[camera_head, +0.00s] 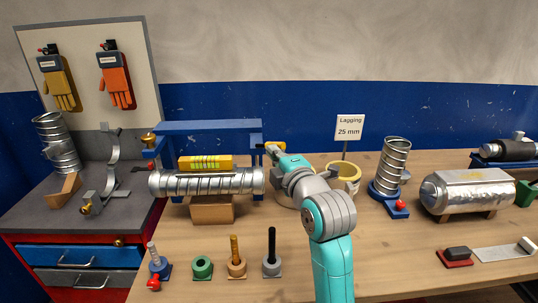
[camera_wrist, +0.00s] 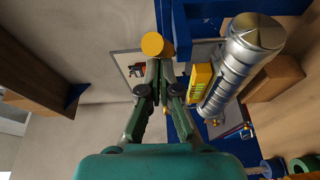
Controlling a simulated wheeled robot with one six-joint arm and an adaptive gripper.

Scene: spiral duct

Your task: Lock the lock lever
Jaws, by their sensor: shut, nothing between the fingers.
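A silver spiral duct (camera_head: 215,182) lies across a wooden block below a blue frame (camera_head: 210,126); it also shows in the wrist view (camera_wrist: 235,65). A brass-yellow round knob (camera_wrist: 153,44) is just beyond my gripper (camera_wrist: 158,66) in the wrist view. My gripper is shut and empty, its fingertips close to the knob; I cannot tell whether they touch. In the head view my gripper is at the frame's right end, largely hidden by my arm. A red-tipped lever (camera_head: 150,166) is at the frame's left end; I cannot tell which part is the lock lever.
A yellow level (camera_head: 205,162) sits on the duct. An upright duct (camera_head: 391,165) on a blue base with a red lever (camera_head: 400,205) and a foil-wrapped cylinder (camera_head: 468,192) stand to the right. Several small posts line the front. A tool cart (camera_head: 80,250) is at left.

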